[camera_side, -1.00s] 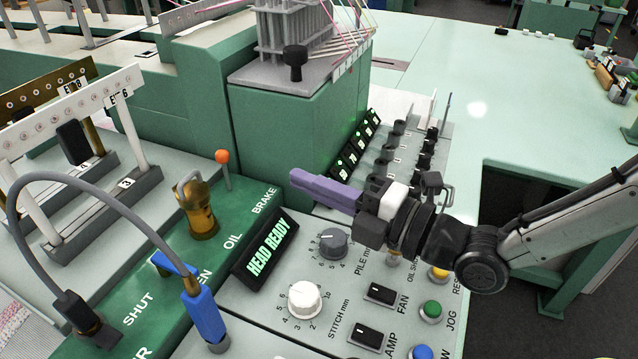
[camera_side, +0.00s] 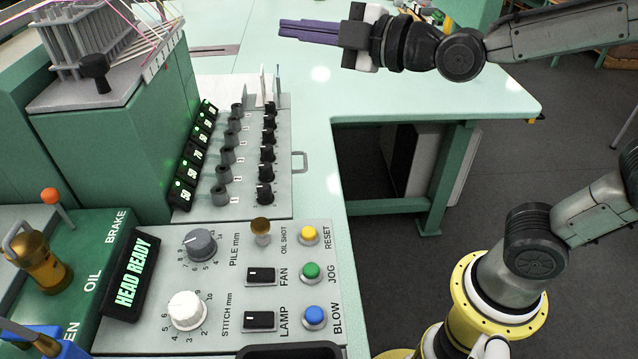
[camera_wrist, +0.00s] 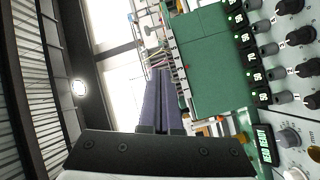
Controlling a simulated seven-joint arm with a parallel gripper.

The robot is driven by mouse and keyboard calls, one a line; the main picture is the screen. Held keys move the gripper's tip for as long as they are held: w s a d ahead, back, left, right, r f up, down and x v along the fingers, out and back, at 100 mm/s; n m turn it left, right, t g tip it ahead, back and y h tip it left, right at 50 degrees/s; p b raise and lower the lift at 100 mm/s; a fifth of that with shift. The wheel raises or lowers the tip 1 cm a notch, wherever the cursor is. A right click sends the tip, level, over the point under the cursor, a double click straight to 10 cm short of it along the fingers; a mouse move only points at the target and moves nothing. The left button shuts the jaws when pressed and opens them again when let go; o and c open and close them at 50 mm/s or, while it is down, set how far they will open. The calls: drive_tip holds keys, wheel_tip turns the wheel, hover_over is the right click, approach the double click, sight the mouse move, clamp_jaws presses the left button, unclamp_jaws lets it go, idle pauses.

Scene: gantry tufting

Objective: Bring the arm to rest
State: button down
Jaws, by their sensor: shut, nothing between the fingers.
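My gripper (camera_side: 292,31) has purple fingers, closed together with nothing between them. In the side view it is held level at the top of the picture, pointing left. It appears over the pale green table (camera_side: 345,90), clear of the control panel (camera_side: 275,228). In the wrist view the closed fingers (camera_wrist: 160,85) point away from the camera, with the green cabinet and panel to their right. My arm reaches in from the right, and my yellow-ringed base shows at the lower right. Its height over the table is hard to tell.
The panel carries a lit HEAD READY display (camera_side: 133,275), dials such as the white stitch knob (camera_side: 187,310), switches and coloured buttons. A green cabinet (camera_side: 140,140) with a thread rack stands left. A brass oil can (camera_side: 42,262) is at lower left. Open floor (camera_side: 400,270) lies right of the panel.

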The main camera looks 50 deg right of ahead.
drive_tip(key=s+d+f+m+g+h, duration=0.1)
drive_tip(key=s+d+f+m+g, duration=0.3)
drive_tip(key=s+f+m, duration=0.4)
drive_tip(key=s+d+f+m+g+h, duration=0.2)
drive_tip(key=s+d+f+m+g, duration=0.3)
drive_tip(key=s, duration=0.9)
wheel_tip(320, 180, down, 4)
drive_tip(key=m+g, duration=0.2)
drive_tip(key=shift+s+d+m+h, duration=0.2)
drive_tip(key=shift+s+m+h, duration=0.1)
drive_tip(key=shift+m, duration=0.1)
